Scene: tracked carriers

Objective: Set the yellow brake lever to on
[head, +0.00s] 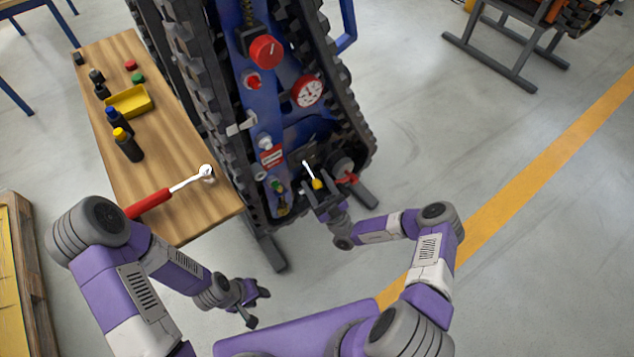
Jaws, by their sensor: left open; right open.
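The yellow brake lever (317,184) is on the lower end of the blue tracked carrier, with a yellow knob on a thin pale shaft that slants up and left in the picture. My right gripper (321,191) is open right at the yellow knob, with its fingers around or just in front of it; I cannot tell whether they touch. The lever's on and off marks are not readable. My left gripper (257,307) is open and empty over the floor, to the lower left of the carrier.
A red-handled part (347,178) sits close to the right of the lever. The carrier's black tracks (238,165) flank the panel, which bears a red knob (266,52) and a gauge (308,91). A wooden bench (120,62) with a torque wrench (150,203) stands left.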

